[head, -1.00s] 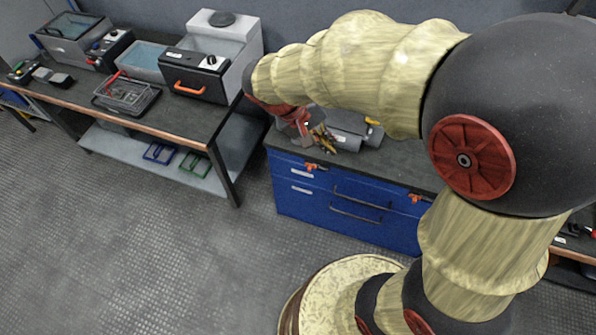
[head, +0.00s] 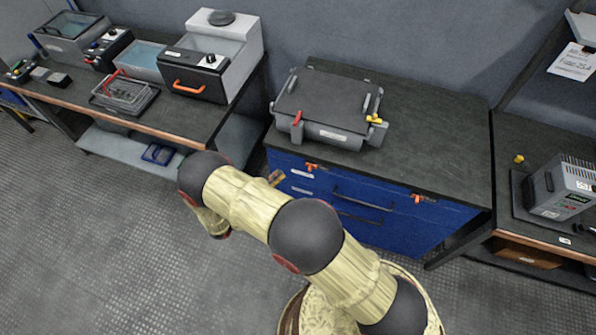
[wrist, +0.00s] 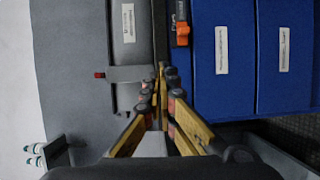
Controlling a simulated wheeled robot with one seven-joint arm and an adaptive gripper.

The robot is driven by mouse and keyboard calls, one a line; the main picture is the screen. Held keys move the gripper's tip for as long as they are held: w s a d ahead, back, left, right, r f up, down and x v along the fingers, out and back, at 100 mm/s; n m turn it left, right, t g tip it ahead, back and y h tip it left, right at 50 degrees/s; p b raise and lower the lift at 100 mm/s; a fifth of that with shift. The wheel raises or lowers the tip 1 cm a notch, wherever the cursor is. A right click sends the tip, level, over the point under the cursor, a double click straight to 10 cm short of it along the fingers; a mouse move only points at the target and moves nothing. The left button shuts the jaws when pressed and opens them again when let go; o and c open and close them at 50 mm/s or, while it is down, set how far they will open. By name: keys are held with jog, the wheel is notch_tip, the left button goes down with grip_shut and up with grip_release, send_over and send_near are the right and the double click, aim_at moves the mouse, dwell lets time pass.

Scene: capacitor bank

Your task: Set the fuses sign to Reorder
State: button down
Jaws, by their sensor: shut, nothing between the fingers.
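I cannot tell whether this is the fuses sign. The blue drawer cabinet (head: 375,228) has white labels and orange parts along its top edge. One orange part (head: 311,167) is near its upper left corner and also shows in the wrist view (wrist: 182,35). My gripper (wrist: 161,72) is shut and empty. In the head view it (head: 278,179) is in front of the cabinet's upper left, apart from the sign.
A grey lidded case (head: 325,105) with clasps stands on the cabinet's dark top. The top's right part is clear. A bench with a grey machine (head: 212,60) stands left. A power unit (head: 562,188) stands on the right bench.

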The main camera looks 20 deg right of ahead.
aim_at(310, 168)
jog(key=f, duration=0.1)
jog(key=a+f+n+t, duration=0.1)
jog(key=f, duration=0.1)
jog(key=a+f+t+y, duration=0.1)
jog(key=f, duration=0.1)
jog(key=shift+s, duration=0.4)
jog(key=shift+d, duration=0.1)
jog(key=b+x, duration=0.1)
jog(key=x, duration=0.8)
jog(key=shift+w+d+r, duration=0.1)
jog(key=shift+w+d, duration=0.1)
jog(key=d, duration=0.1)
jog(key=s+d, duration=0.1)
jog(key=shift+s+d+b, duration=0.2)
jog(key=shift+d+b, duration=0.1)
jog(key=shift+b, duration=0.1)
jog(key=shift+s+d, duration=0.3)
jog(key=shift+d, duration=0.15)
